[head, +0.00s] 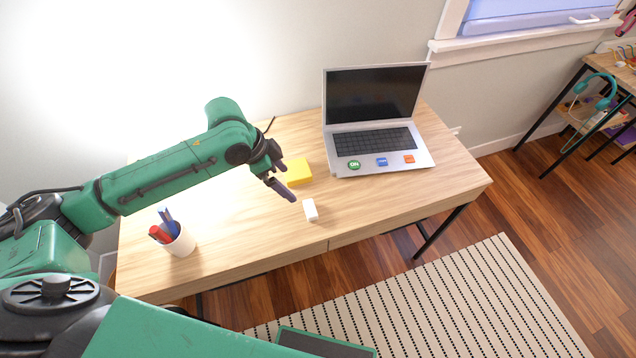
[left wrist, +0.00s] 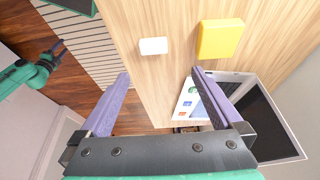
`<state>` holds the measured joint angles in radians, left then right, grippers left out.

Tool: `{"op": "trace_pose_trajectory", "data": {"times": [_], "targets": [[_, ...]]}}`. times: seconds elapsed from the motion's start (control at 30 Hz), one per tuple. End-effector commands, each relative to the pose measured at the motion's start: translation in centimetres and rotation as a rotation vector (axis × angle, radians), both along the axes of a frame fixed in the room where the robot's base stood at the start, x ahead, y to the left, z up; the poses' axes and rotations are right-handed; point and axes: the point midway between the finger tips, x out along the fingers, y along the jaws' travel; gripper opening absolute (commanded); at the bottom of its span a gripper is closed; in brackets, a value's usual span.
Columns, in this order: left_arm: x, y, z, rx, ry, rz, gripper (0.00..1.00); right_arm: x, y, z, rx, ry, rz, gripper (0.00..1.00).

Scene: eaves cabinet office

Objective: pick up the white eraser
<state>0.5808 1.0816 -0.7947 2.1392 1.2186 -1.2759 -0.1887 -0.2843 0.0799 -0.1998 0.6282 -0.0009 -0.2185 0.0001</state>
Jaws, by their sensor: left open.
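The white eraser (head: 310,210) is a small block on the wooden desk, near its front edge. It also shows in the left wrist view (left wrist: 153,45), beyond my fingertips and roughly between their lines. My left gripper (head: 283,190) is above the desk, up and left of the eraser in the head view. Its purple fingers are wide apart and empty in the left wrist view (left wrist: 160,73). My right gripper (left wrist: 56,48) shows small at the left of the left wrist view, away from the desk; its jaws are too small to read.
A yellow block (head: 297,172) lies close behind the eraser. An open laptop (head: 345,168) stands at the back right, with several coloured badges on it. A white cup (head: 181,243) with pens stands front left. The desk's (head: 420,190) front right is clear.

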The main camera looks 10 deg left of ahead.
Motion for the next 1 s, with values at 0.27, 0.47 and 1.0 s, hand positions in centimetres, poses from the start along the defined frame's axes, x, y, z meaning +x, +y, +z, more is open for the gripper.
{"op": "trace_pose_trajectory", "data": {"times": [0.27, 0.47, 1.0], "targets": [[0.8, -1.8, -4.8, -0.002, 0.008, 0.002, 1.00, -1.0, -0.1, 0.7, -0.001, 0.016, -0.001, 0.56], [1.6, -3.0, -8.3, -0.002, 0.004, 0.001, 1.00, -4.6, -0.3, 0.8, -0.006, 0.074, -0.002, 0.56], [2.5, -4.8, -13.4, -0.001, 0.001, 0.001, 1.00, -1.4, -0.1, 1.9, -0.001, 0.023, -0.001, 0.56]]}}
